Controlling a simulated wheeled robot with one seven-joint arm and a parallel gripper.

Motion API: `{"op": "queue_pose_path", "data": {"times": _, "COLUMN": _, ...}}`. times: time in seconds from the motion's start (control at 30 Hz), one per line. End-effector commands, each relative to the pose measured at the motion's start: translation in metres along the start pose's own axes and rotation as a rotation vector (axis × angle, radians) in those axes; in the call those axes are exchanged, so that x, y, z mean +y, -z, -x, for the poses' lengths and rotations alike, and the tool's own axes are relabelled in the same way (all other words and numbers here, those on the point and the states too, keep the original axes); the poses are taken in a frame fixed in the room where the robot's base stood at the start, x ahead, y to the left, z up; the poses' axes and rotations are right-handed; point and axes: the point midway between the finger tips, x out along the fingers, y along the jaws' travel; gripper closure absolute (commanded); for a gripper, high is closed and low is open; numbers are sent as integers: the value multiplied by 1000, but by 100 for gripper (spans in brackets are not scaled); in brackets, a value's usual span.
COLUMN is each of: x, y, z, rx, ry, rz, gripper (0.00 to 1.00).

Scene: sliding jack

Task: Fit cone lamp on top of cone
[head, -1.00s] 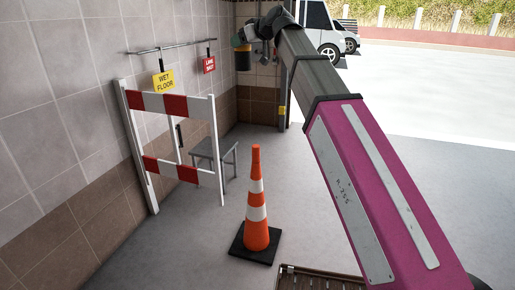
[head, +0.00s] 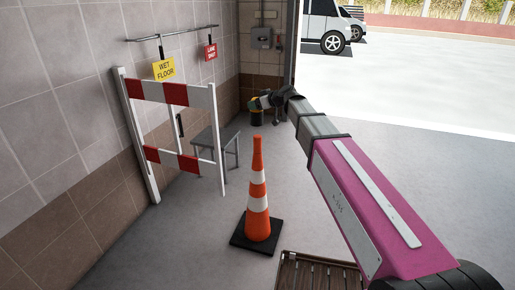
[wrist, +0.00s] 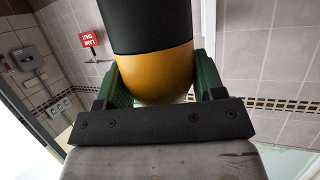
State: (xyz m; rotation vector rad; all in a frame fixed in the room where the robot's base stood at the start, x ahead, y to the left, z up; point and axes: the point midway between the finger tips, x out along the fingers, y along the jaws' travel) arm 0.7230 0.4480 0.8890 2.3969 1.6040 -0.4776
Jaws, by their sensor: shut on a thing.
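The orange and white traffic cone (head: 258,204) stands upright on its square black base on the floor, its tip bare. My gripper (head: 262,102) is at the far end of my arm, beyond the cone and higher in the head view. It is shut on the cone lamp, which shows as a small dark and yellow shape (head: 257,117) in the head view. In the wrist view the lamp (wrist: 155,75) is a black cylinder with a rounded yellow end between the two green fingers (wrist: 155,85). The lamp is well apart from the cone.
A red and white barrier (head: 178,155) stands left of the cone, with a grey stool (head: 216,140) behind it. A yellow sign (head: 164,69) and a red sign (head: 210,52) hang from a wall rail. A brown slatted grate (head: 318,272) lies in front.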

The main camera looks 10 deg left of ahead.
Motion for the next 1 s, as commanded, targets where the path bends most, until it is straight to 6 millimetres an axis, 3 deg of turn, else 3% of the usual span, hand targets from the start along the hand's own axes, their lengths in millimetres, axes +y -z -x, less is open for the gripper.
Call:
{"op": "queue_pose_path", "data": {"times": 0.27, "x": 3, "y": -25, "z": -9, "rx": 1, "ry": -1, "rz": -2, "gripper": 64}}
{"op": "queue_pose_path", "data": {"times": 0.53, "x": 3, "y": -64, "z": -25, "rx": 0, "ry": -1, "rz": -3, "gripper": 64}}
{"op": "queue_pose_path", "data": {"times": 1.0, "x": 3, "y": -107, "z": -42, "rx": 1, "ry": -1, "rz": -2, "gripper": 64}}
